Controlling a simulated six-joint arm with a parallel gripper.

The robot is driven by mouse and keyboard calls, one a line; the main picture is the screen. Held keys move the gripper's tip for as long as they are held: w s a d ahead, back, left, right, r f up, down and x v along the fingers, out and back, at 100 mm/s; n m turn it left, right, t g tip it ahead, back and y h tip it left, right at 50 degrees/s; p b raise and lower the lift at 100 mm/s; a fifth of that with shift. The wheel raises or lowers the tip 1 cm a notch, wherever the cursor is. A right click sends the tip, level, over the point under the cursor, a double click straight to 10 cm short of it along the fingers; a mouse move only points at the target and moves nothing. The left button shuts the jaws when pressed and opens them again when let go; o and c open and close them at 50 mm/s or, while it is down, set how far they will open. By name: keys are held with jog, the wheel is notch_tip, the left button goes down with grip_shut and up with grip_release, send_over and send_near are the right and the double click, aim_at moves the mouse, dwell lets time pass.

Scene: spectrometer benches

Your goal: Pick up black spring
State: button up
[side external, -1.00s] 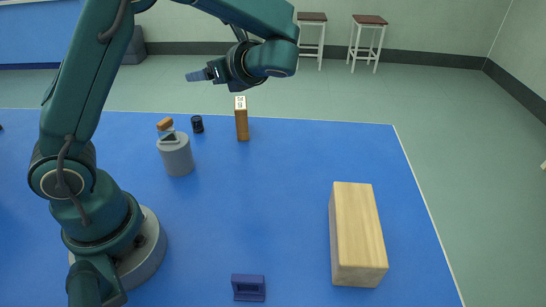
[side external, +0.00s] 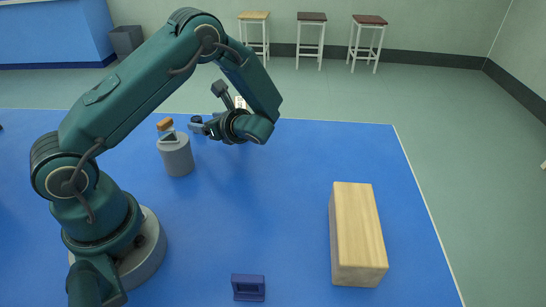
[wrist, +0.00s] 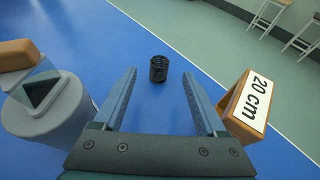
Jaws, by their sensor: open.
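The black spring (wrist: 159,68) stands upright on the blue table in the wrist view, ahead of my gripper and centred between the lines of its fingers. In the side view the spring (side external: 196,119) shows only in part behind the fingers. My gripper (wrist: 160,76) is open, with nothing between its fingers. In the side view my gripper (side external: 201,128) is low over the table, pointing left towards the spring. I cannot tell the exact gap between fingertips and spring.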

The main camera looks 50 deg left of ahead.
aim_at(199, 120)
jog(key=shift+x, duration=3.3)
grip_shut()
